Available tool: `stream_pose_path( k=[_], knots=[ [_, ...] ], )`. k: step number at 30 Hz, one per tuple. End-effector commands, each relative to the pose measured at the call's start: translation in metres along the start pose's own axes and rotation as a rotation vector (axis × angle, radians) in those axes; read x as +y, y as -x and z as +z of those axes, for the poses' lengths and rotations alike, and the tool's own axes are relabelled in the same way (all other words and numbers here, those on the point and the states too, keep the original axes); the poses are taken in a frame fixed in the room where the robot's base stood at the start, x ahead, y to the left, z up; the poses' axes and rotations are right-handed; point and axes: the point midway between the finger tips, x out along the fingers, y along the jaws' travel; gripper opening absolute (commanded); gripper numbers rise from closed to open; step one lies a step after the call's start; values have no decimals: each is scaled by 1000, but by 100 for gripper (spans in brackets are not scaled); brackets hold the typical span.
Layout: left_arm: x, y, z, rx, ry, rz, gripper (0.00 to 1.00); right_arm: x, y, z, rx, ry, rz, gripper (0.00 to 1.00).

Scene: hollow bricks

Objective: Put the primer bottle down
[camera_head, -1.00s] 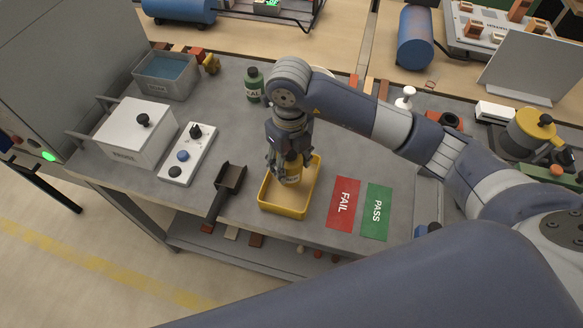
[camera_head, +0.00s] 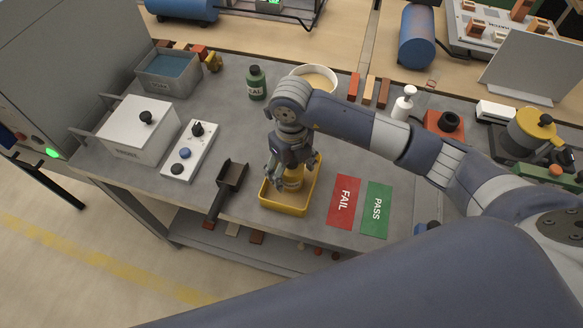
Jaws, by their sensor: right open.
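My left gripper is not in view.
A black scoop-like holder (camera_head: 231,175) is left of the tray. Red FAIL (camera_head: 343,202) and green PASS (camera_head: 376,210) mats lie to the right. A green bottle (camera_head: 256,84) and a round bowl (camera_head: 314,77) stand behind. Bare bench lies left of my wrist.

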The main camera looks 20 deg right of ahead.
Motion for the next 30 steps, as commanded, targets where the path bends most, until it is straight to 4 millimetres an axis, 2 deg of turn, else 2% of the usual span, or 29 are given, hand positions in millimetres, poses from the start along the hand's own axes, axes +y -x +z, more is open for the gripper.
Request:
stream_pose_path(
  k=[6, 8, 17, 21, 30],
  knots=[
    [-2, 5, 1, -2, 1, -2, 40, 0, 6, 0, 0, 0, 1, 69],
    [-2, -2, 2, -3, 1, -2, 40, 0, 11, 2, -4, -1, 0, 69],
    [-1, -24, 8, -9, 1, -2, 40, -1, 77, 2, -7, 2, -2, 69],
    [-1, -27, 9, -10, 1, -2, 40, -1, 103, 1, -5, 0, -3, 69],
    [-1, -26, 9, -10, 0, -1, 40, 0, 122, 0, 1, 0, 0, 69]
  ],
)
